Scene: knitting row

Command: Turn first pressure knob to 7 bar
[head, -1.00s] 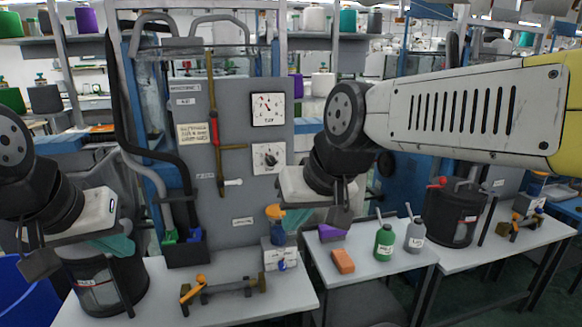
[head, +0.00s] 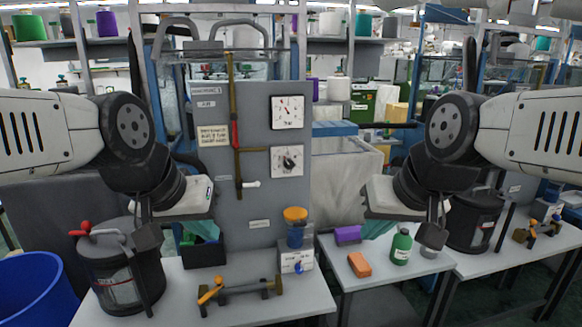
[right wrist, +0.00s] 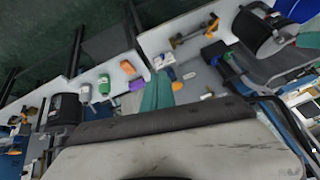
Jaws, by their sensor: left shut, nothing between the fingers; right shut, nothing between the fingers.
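The pressure knob (head: 289,161) is a dark knob on a white square plate on the grey machine panel (head: 240,209). A round-dial gauge (head: 288,112) with a red needle sits above it; its numbers are too small to read. My left gripper (head: 206,230) is shut and empty, below and left of the knob in front of the panel. My right gripper (head: 377,229) is shut and empty, to the right of the panel and well apart from the knob. Its teal fingers also show in the right wrist view (right wrist: 157,93), above the tables.
A small table bears a purple block (head: 347,235), an orange block (head: 359,264) and a green bottle (head: 401,246). A dark pot (head: 120,270) stands left.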

